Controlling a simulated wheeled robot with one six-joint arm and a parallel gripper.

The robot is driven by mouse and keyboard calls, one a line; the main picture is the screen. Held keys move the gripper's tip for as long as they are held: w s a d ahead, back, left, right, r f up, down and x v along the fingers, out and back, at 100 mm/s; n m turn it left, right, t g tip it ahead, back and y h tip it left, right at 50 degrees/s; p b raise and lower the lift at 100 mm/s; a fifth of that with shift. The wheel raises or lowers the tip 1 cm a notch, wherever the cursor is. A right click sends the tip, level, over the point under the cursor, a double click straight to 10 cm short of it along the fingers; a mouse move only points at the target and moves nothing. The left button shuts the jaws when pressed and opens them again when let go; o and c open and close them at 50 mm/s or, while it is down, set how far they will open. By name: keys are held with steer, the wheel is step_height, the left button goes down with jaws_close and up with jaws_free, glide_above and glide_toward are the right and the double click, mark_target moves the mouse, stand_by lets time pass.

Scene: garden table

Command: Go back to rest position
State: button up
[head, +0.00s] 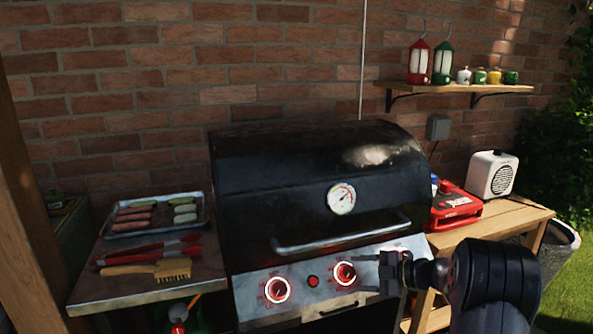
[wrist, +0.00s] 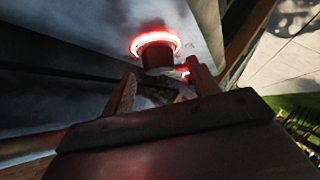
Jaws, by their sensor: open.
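My gripper (head: 388,272) is in front of the right part of the grill's control panel in the head view. In the wrist view my gripper (wrist: 162,88) has its two fingers apart with nothing held between them. A knob with a red glowing ring (wrist: 156,46) lies just beyond the fingertips there. The black grill (head: 300,170) has its lid down, with a round dial on it. Two knobs with red rings show on the panel, the left knob (head: 277,290) and the middle knob (head: 344,273). My gripper partly hides the panel's right end.
A left side shelf holds a tray (head: 207,222) of food, red tongs (head: 150,252) and a wooden brush (head: 150,269). A wooden bench (head: 505,219) on the right bears a red case (head: 456,205) and a white speaker (head: 491,175). A wall shelf (head: 455,87) holds lanterns and jars.

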steer(key=shift+x, duration=1.15)
steer(key=shift+d+b, duration=0.1)
steer(key=shift+b, duration=0.2)
